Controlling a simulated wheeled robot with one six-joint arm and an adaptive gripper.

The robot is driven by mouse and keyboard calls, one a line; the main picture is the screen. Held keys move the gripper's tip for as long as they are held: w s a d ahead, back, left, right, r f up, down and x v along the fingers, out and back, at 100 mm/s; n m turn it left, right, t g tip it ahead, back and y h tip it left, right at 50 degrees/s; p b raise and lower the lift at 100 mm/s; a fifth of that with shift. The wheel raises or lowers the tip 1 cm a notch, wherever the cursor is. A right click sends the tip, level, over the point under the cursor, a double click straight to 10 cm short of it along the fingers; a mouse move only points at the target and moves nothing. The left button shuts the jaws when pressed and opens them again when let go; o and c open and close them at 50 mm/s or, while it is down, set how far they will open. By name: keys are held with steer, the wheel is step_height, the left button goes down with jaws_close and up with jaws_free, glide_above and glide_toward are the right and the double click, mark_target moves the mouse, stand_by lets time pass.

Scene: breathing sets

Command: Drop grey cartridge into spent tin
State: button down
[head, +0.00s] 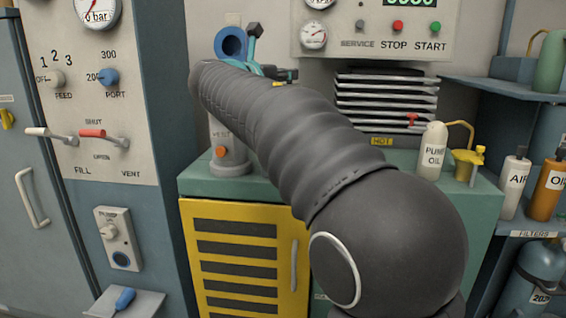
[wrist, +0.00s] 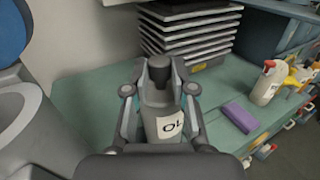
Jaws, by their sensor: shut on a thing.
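My gripper (wrist: 160,90) is shut on a grey cartridge (wrist: 158,112) with a dark top and a white label whose visible letters read "OL". The fingers sit on either side of it in the wrist view, and it appears upright. In the head view my arm hides most of the gripper and the cartridge. A grey cylindrical housing (head: 228,158) with an orange knob stands on the green bench, with a blue ring-shaped part (head: 231,43) above it. I cannot make out a spent tin in either view.
A stack of dark plates (head: 385,105) stands at the back of the bench. A pump oil bottle (head: 434,150) and a yellow funnel-like part (head: 467,160) stand to the right. A purple block (wrist: 240,116) lies on the green bench top (wrist: 88,95). A yellow louvred cabinet door (head: 245,262) is below.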

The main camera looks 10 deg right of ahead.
steer(key=shift+f+b, duration=2.85)
steer(key=shift+b, duration=0.3)
steer(key=c, duration=0.9)
jaws_free()
steer(key=v, duration=1.2)
steer(key=shift+d+r, duration=0.1)
